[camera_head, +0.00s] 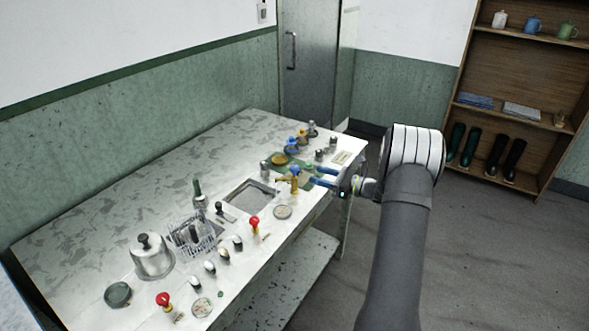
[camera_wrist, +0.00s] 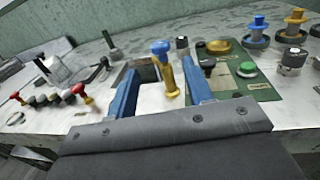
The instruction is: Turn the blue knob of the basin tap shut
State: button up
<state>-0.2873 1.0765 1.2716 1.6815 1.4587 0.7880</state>
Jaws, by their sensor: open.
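The tap (camera_head: 294,184) is a yellow brass post with a blue knob (camera_head: 295,170) on top, standing at the right end of the sunken basin (camera_head: 250,197). In the wrist view, the blue knob (camera_wrist: 160,47) and yellow tap body (camera_wrist: 168,77) show between and beyond my fingertips. My gripper (camera_head: 313,175) has two blue fingers and is open and empty, just right of the tap in the head view. In the wrist view, my gripper (camera_wrist: 160,78) has one finger on each side of the tap. I see no clear contact.
More blue and yellow valves (camera_wrist: 258,28) stand farther right. A green panel (camera_wrist: 245,85) carries a green button (camera_wrist: 246,69). Red-knobbed levers (camera_head: 254,222), a wire basket (camera_head: 192,236) and a metal pot (camera_head: 151,257) stand left. The far-left back of the bench is clear.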

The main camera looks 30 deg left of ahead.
aim_at(296, 171)
jog(key=a, duration=0.3)
jog(key=s+a, duration=0.1)
jog(key=a, duration=0.5)
jog(key=shift+s+a, duration=0.15)
jog(key=shift+a, duration=0.2)
jog(key=shift+c, duration=0.5)
jog(key=c, duration=0.8)
jog(key=shift+t, duration=0.3)
jog(key=m+t, duration=0.2)
jog(key=t, duration=0.1)
jog(key=m+t, duration=0.3)
jog(key=t, duration=0.1)
jog(key=shift+s+h, duration=0.1)
jog(key=shift+h, duration=0.3)
jog(key=shift+m+t+h, duration=1.1)
jog(key=shift+m+t, duration=0.6)
jog(key=shift+t, duration=0.8)
jog(key=shift+m+t+h, duration=0.3)
jog(key=o, duration=0.9)
